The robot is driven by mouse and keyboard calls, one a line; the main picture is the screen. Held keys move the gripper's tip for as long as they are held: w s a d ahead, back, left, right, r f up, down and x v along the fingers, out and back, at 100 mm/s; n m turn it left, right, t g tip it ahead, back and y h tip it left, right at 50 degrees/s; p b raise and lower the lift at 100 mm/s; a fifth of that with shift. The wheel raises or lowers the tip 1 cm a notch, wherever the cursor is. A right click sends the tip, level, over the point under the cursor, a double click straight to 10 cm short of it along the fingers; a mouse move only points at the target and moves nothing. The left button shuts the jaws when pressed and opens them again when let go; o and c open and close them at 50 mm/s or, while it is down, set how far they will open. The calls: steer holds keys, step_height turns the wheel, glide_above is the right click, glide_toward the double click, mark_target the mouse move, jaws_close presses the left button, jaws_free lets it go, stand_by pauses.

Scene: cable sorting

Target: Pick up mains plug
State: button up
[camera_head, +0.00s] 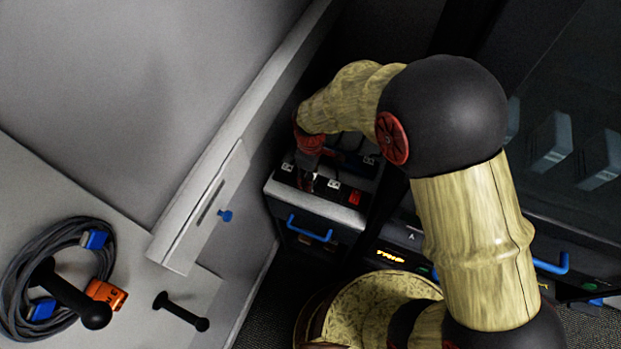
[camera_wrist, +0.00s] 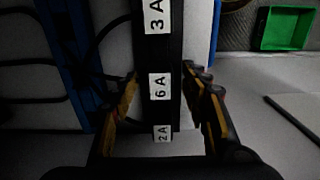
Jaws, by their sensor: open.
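I cannot make out a mains plug for certain in either view. In the head view my gripper (camera_head: 309,180) points down over the top of a grey unit (camera_head: 345,212) with a blue handle. In the wrist view my gripper (camera_wrist: 161,88) is open, with one yellow-and-black finger on each side of a black labelled strip (camera_wrist: 174,55). The strip carries white labels reading 3 A, 6 A and 2 A. I cannot tell whether the fingers touch it. My arm hides part of the area behind the unit.
A coiled grey cable (camera_head: 20,262) with blue connectors and an orange tag (camera_head: 106,294) hangs at lower left. Black pegs (camera_head: 181,311) stick out there. A green tray (camera_wrist: 286,28) shows in the wrist view.

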steer(key=shift+c, duration=0.9)
jaws_close()
steer(key=shift+r, duration=0.1)
steer(key=shift+r, duration=0.6)
step_height(320, 180, up, 2)
steer(key=shift+s+r+p, duration=0.1)
steer(key=shift+r+p, duration=0.1)
steer(key=shift+p, duration=0.55)
steer(key=s+d+r+p, duration=0.6)
steer(key=s+r, duration=0.6)
steer(key=shift+s+r, duration=0.25)
steer(key=shift+r, duration=0.15)
